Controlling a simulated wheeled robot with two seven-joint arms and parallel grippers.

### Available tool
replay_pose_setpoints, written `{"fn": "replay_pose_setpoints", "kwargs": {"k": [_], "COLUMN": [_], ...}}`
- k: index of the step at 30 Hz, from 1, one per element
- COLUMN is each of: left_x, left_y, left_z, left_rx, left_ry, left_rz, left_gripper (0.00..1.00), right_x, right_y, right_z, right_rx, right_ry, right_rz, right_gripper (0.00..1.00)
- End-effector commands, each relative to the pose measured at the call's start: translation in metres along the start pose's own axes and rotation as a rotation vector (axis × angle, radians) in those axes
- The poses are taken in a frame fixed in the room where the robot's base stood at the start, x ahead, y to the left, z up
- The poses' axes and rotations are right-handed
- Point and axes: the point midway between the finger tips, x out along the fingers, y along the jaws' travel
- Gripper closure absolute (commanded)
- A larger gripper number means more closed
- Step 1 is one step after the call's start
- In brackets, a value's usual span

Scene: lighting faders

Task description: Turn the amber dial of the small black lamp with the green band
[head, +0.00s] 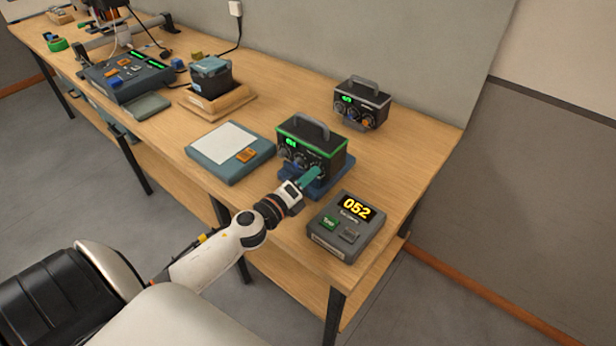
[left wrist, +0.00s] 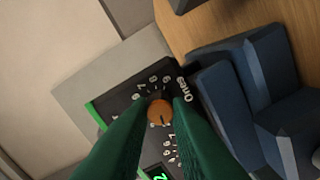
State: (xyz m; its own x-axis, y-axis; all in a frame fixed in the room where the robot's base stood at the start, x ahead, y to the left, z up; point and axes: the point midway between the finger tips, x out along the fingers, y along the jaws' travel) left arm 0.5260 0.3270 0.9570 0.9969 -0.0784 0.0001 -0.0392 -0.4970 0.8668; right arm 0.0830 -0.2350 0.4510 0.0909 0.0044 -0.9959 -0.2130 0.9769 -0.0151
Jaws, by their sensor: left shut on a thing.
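The small black lamp with the green band (head: 312,141) stands on a blue base (head: 318,190) near the table's front edge. Its front carries a green display and several dials. In the left wrist view its amber dial (left wrist: 160,111) lies beside the label "Ones", with a dark pointer mark on its face. My left gripper (head: 313,175) reaches the right part of the lamp's front and hides the amber dial in the head view. In the left wrist view its green fingers (left wrist: 160,104) are shut on the amber dial, one on each side. My right gripper is not in view.
A similar black unit (head: 362,104) with an orange knob stands behind. A grey box (head: 345,228) reading 052 sits right of my gripper, near the front edge. A flat pad with white paper (head: 228,145) lies left. A console (head: 127,78) stands farther left.

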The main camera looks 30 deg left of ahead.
Motion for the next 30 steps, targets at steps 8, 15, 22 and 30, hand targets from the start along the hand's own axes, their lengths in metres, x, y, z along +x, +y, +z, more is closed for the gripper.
{"fn": "replay_pose_setpoints", "kwargs": {"k": [8, 15, 22, 30], "left_x": [0.000, 0.000, -0.013, -0.067], "left_y": [0.000, 0.000, -0.003, -0.005], "left_z": [0.000, 0.000, 0.002, 0.003], "left_rx": [0.001, 0.002, 0.001, 0.000], "left_ry": [0.001, 0.000, -0.002, -0.001], "left_rz": [-0.001, 0.000, -0.002, -0.004], "left_gripper": [0.66, 0.60, 0.60, 0.60], "right_x": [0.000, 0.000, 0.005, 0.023], "right_y": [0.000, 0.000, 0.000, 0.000], "right_z": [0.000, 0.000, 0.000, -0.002], "right_rx": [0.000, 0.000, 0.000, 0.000], "right_ry": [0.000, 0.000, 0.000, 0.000], "right_rz": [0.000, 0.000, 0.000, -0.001], "right_gripper": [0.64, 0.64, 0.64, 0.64]}}
